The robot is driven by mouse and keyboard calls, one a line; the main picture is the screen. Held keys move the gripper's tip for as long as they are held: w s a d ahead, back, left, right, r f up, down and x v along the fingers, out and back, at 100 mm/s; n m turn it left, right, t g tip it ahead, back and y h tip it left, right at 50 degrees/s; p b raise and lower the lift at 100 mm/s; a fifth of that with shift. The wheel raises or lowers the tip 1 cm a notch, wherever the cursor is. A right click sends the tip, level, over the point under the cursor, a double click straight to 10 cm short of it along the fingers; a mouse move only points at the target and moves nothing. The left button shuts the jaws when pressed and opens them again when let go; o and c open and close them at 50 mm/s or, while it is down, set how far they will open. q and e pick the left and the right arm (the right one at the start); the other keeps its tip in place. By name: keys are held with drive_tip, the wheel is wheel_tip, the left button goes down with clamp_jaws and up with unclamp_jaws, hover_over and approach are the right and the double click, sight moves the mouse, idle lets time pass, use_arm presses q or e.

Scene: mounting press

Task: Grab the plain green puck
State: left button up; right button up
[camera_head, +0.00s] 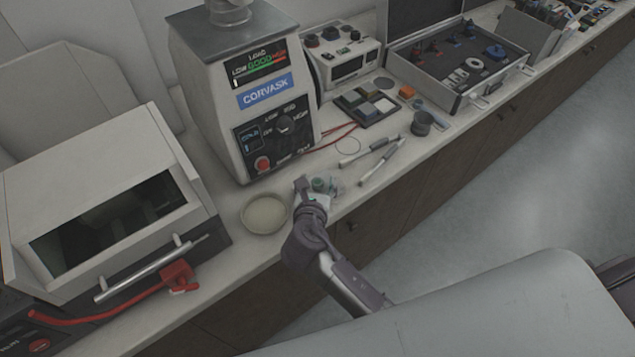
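A small green puck (319,184) lies on the light counter, near its front edge and in front of the white press. My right gripper (318,188) reaches in from the bottom of the picture and is right at the puck. One dark finger shows to the left of the puck with a small gap between them. The fingers look spread, and the puck does not look clamped. The hand partly hides the area just below the puck, including some small pale and greenish pieces. My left gripper is not in view.
A round cream bowl (264,213) stands close to the left of my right gripper. The white press (247,90) rises behind. Pen-like tools (379,160), a dark cup (422,123) and an open case (516,75) lie to the right. A windowed machine (95,200) fills the left.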

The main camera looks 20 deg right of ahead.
drive_tip(key=c, duration=1.1)
clamp_jaws()
drive_tip(key=shift+r, duration=0.1)
